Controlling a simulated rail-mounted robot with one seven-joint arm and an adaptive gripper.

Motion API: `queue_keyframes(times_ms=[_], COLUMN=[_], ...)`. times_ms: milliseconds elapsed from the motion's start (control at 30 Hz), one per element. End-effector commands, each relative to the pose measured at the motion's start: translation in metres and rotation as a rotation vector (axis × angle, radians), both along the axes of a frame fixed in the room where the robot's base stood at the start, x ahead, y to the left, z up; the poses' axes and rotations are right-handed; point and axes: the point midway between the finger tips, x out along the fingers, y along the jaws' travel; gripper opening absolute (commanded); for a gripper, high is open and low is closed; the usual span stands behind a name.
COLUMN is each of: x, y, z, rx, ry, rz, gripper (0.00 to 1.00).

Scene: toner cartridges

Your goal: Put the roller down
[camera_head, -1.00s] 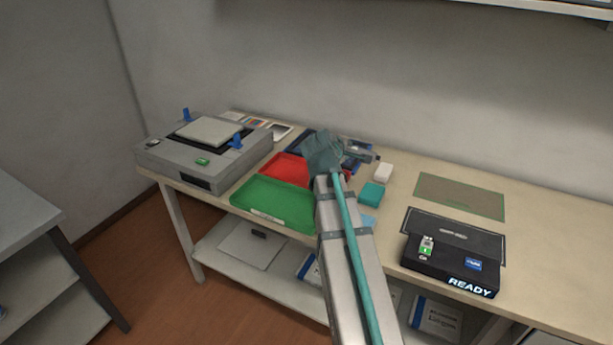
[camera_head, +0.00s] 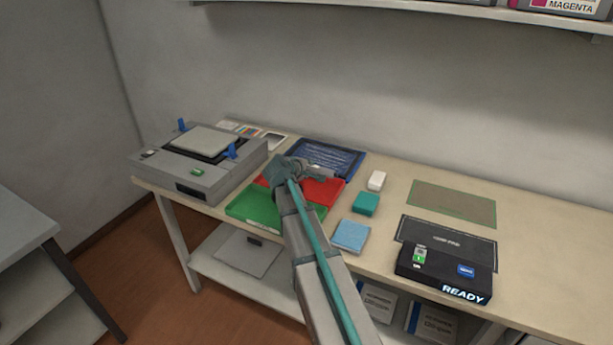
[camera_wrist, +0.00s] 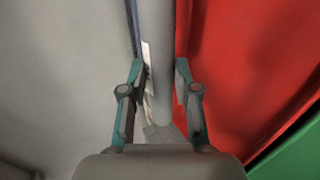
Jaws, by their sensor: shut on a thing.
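In the wrist view, my gripper (camera_wrist: 162,78) is shut on a pale grey roller (camera_wrist: 153,45), a long smooth rod running up between the fingers. The red tray (camera_wrist: 225,40) is to its right in that view, with a green tray (camera_wrist: 300,155) at the lower right corner. In the head view, my gripper (camera_head: 322,172) is above the red tray (camera_head: 328,190), between the blue tray (camera_head: 358,170) behind and the green tray (camera_head: 245,208) in front. The roller cannot be made out in the head view, and its far end is out of the wrist view.
A grey machine (camera_head: 205,160) with blue levers stands left of the trays. A white block (camera_head: 376,180), a teal block (camera_head: 366,203) and a light blue pad (camera_head: 351,235) lie to the right. Further right are a green-edged mat (camera_head: 452,204) and a black box (camera_head: 440,272) reading READY.

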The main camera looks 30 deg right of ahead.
Motion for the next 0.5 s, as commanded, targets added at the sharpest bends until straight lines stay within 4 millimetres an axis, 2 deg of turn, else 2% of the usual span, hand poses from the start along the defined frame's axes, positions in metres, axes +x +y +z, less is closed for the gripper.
queue_keyframes(times_ms=[67,300,500], x=[0.006,0.004,0.004], y=[0.002,0.002,0.002], z=[-0.007,-0.033,-0.035], rx=[0.0,-0.001,0.0], ry=[0.002,0.001,-0.001], rz=[0.001,0.001,0.001], gripper=[0.0,0.0,0.0])
